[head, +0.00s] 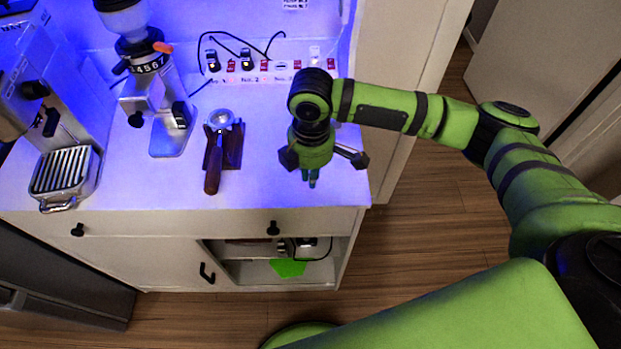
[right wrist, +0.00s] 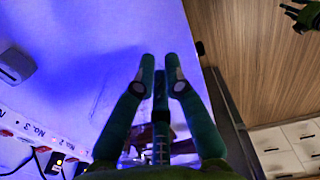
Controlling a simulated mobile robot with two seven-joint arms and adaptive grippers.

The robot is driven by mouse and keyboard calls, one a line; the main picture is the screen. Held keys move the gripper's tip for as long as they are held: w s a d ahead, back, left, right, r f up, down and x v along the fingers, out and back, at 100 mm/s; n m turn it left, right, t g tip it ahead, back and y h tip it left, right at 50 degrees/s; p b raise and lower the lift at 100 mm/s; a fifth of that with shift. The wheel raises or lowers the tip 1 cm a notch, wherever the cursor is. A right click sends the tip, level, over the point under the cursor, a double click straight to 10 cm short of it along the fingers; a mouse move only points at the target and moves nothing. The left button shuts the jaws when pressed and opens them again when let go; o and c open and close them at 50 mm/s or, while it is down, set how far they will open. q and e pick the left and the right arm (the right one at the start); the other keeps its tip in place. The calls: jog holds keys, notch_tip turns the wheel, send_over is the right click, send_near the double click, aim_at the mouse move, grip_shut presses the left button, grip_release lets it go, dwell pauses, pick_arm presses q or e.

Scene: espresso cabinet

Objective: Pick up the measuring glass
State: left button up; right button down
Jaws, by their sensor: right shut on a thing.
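My right gripper (head: 311,180) is above the right end of the white counter (head: 262,178), near its front edge, with its fingers pointing down. In the right wrist view its green fingers (right wrist: 160,74) are close together, with a narrow gap between the tips. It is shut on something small. I take this to be the measuring glass, but I cannot clearly make out the glass in either view; the fingers and wrist hide that spot. I cannot tell whether it touches the counter. My left gripper is not in view.
A portafilter (head: 213,172) lies on a dark stand left of the gripper. A grinder (head: 155,95) and an espresso machine with a drip tray (head: 64,172) stand further left. Sockets and cables (head: 246,60) line the back. The counter's right edge is close to the gripper.

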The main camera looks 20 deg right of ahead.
jog(key=s+d+r+b, duration=0.1)
jog(key=s+r+b, duration=0.1)
jog(key=s+r, duration=0.6)
jog(key=shift+s+d+r, duration=0.25)
jog(key=shift+s+d, duration=0.05)
jog(key=shift+s, duration=1.4)
